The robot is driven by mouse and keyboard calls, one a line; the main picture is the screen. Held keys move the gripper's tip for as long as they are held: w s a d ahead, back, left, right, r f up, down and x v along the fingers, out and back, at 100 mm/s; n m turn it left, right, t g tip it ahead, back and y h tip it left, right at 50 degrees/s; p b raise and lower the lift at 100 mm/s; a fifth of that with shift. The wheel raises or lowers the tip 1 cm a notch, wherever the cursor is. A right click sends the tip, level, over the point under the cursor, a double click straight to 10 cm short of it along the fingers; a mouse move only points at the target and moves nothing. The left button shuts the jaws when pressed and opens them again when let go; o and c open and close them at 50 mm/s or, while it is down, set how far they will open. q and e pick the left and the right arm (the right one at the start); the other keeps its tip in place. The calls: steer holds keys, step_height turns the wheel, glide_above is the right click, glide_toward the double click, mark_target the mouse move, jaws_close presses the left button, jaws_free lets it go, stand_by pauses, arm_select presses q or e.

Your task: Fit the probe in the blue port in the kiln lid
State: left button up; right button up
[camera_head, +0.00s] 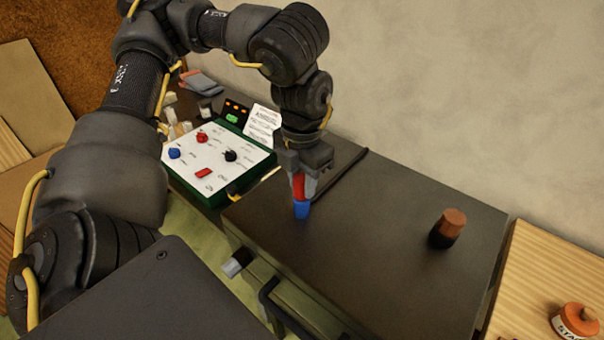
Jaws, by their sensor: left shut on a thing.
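The kiln lid (380,245) is a dark flat slab in the middle of the head view. The blue port (301,210) shows as a small blue piece at the lid's left part. My left gripper (304,182) points down over it and is shut on the red probe (298,187). The probe is roughly upright, and its lower end meets the blue piece in the picture. I cannot tell whether its tip is inside the port or only above it. My right gripper is not in view.
A control panel (215,157) with red, blue and black knobs stands left of the lid. A brown-topped dark cylinder (448,228) stands on the lid's right part. A thin dark rod (342,173) lies behind the gripper. An orange-and-white jar (574,322) is on wood at right.

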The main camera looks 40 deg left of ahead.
arm_select(q)
steer(key=shift+f, duration=0.45)
stand_by(0.3)
steer(key=o, duration=1.1)
steer(key=shift+r, duration=0.15)
step_height(320, 180, up, 7)
steer(key=p, duration=0.7)
steer(key=shift+s+f, duration=0.1)
steer(key=shift+f, duration=0.1)
